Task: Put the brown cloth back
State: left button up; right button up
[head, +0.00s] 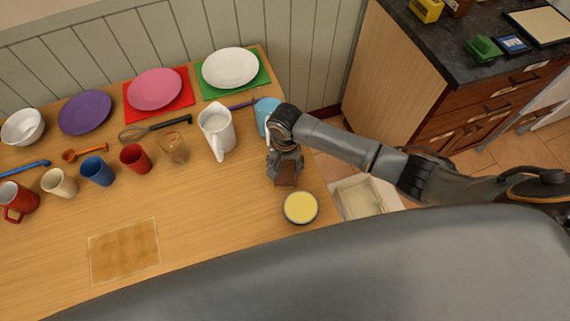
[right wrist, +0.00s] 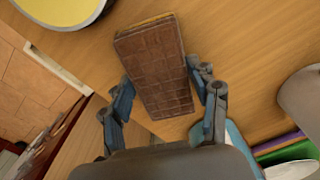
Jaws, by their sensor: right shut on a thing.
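The brown cloth (head: 286,181) looks like a folded, stiff slab with a grid pattern. My right gripper (head: 284,168) is shut on it at the right end of the wooden table, just behind a round bowl with yellow contents (head: 300,208). In the right wrist view the cloth (right wrist: 158,65) lies between the two fingers of the right gripper (right wrist: 165,97), its far end reaching out past them. I cannot tell whether it touches the table. My left gripper is not in view.
The wooden table (head: 200,260) holds plates, cups, a white pitcher (head: 217,132) and a flat tan sheet (head: 124,250). A pale open bin (head: 362,199) stands right of the table. A dark counter (head: 455,65) at the upper right carries small coloured items. The table's front middle is clear.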

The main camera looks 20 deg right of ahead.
aim_at(285, 166)
jog(key=shift+f, duration=0.15)
jog(key=o, duration=1)
notch_tip(285, 166, up, 12)
jog(key=shift+r, duration=0.15)
dwell(0.4)
